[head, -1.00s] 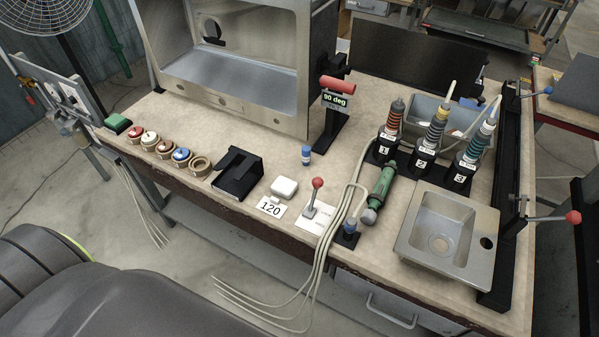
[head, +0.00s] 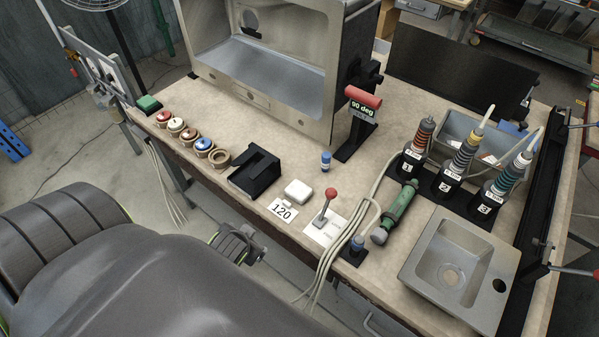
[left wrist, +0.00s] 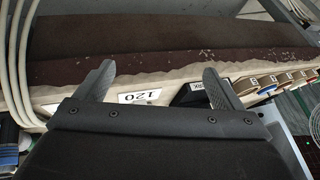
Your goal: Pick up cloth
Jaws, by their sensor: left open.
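I cannot make out a cloth for certain in either view. In the head view a grey bin (head: 453,122) behind the numbered bottles holds small pale and orange bits, too small to identify. A small blue patch (head: 514,128) shows at its right end; I cannot tell what it is. In the left wrist view my left gripper (left wrist: 158,82) is open and empty, its two fingers wide apart, near the bench's front edge. My right gripper is in neither view.
The bench (head: 300,160) carries a metal box (head: 262,75), a red-knobbed lever (head: 330,194), a green-handled tool (head: 400,207), several numbered bottles (head: 458,165), a steel sink (head: 425,262) and a row of knobs (head: 190,135). Cables (head: 335,250) hang over the front edge. Bare bench lies mid-table.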

